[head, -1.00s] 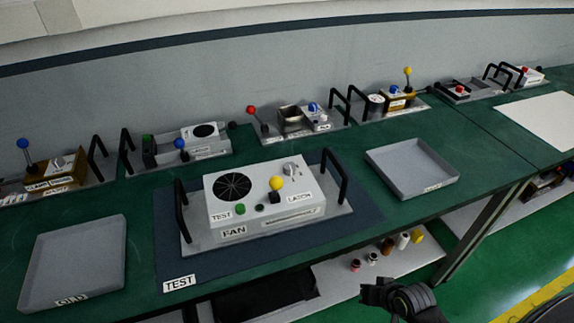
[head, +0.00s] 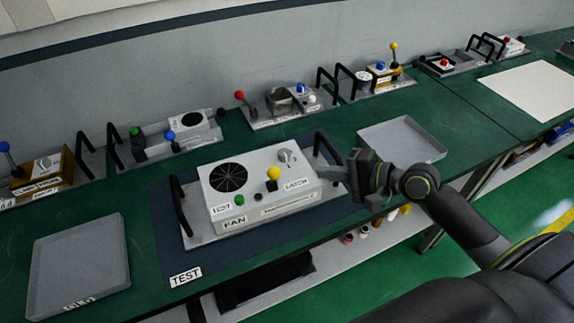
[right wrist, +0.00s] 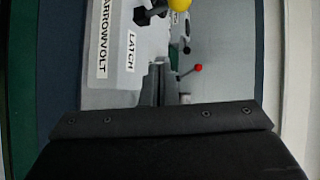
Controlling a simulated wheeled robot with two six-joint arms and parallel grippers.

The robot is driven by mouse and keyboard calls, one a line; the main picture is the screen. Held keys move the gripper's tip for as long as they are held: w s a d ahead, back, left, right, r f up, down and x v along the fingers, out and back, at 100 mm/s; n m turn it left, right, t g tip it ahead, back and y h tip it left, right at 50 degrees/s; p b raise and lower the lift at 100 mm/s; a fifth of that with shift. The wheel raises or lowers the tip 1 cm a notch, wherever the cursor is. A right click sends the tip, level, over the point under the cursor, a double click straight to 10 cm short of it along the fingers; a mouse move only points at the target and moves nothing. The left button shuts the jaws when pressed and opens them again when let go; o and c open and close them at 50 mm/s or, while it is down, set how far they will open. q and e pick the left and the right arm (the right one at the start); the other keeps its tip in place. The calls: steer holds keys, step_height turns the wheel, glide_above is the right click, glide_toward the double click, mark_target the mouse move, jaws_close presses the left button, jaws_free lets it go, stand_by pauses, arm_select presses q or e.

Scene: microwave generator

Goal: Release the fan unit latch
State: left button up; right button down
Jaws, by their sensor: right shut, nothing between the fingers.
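The fan unit (head: 218,207) is a white box on a grey plate with black handles, on a dark blue mat (head: 165,245) labelled TEST. It has a black round fan grille, a green button and a grey knob (head: 286,156). A lever with a yellow ball (head: 273,173) stands on a black base beside the LATCH label (head: 297,184). In the right wrist view the yellow ball (right wrist: 180,5) is at the top edge and the LATCH label (right wrist: 130,52) left of centre. My right gripper (head: 355,172) is shut and empty, beside the unit's right handle, apart from the yellow ball. My left gripper is out of view.
A grey tray (head: 403,137) lies behind my right arm, another (head: 80,265) at left. Several other units with levers line the wall. Green bench is clear between them.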

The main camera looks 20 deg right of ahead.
steer(key=w+r+m, duration=0.1)
steer(key=r, duration=0.1)
steer(key=p, duration=0.2)
glide_above(290, 177)
step_height(290, 177, down, 3)
steer(key=shift+f+y, duration=0.1)
steer(key=shift+y, duration=0.2)
steer(key=shift+s+a+r+p, duration=0.3)
steer(key=shift+s+a+p, duration=0.1)
steer(key=shift+s+p, duration=0.2)
steer(key=shift+s+a+r+p, duration=0.25)
steer(key=shift+s+a+p, duration=0.15)
steer(key=shift+s+p, duration=0.2)
steer(key=shift+s+a+r, duration=0.1)
steer(key=shift+s+a, duration=0.1)
steer(key=shift+s, duration=0.2)
steer(key=shift+w, duration=0.1)
